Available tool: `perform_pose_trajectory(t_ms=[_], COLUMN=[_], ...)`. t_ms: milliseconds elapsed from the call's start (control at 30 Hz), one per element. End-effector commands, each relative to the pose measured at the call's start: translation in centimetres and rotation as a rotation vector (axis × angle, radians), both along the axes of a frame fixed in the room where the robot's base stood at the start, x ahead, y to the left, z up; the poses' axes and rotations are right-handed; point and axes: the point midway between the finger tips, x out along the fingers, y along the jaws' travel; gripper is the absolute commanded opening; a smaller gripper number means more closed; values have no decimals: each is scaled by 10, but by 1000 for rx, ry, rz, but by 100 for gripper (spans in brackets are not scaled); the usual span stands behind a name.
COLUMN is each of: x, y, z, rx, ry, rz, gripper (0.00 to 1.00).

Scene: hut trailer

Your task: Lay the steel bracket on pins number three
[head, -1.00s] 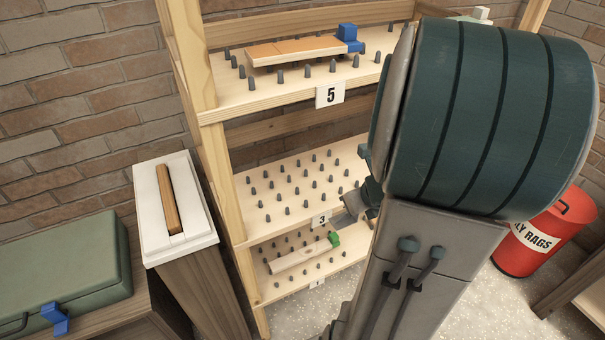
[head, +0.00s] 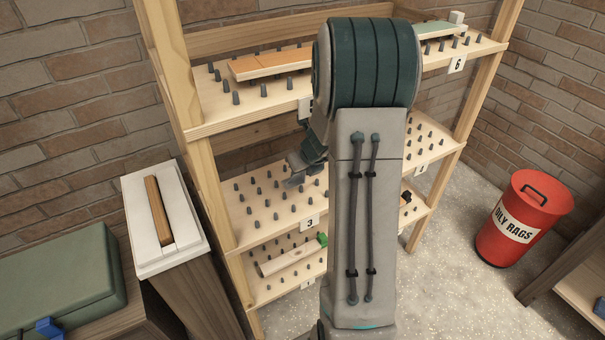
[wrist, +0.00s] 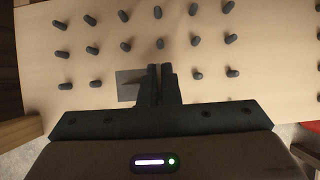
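My gripper (wrist: 160,82) has its two fingers nearly together on the thin edge of a flat grey plate, the steel bracket (wrist: 129,84). The bracket sticks out left of the fingers in the wrist view. Whether the bracket touches the pins is unclear. My arm hides the board's right part.
Above it, a board (head: 270,68) with orange-topped wood limits height. Below, a wooden piece with a green end (head: 290,258) lies on pins. The rack's front left post (head: 205,170) stands close by. A red rag bin (head: 523,218) stands right on the floor.

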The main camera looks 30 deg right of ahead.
Motion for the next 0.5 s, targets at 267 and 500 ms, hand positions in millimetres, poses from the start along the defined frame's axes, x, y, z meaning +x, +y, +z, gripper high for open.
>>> perform_pose_trajectory(t_ms=[267,500], x=[-1,-1], y=[-1,-1], z=[-30,-31], rx=[0,-1], ry=[0,1], rz=[-1,-1], gripper=[0,0])
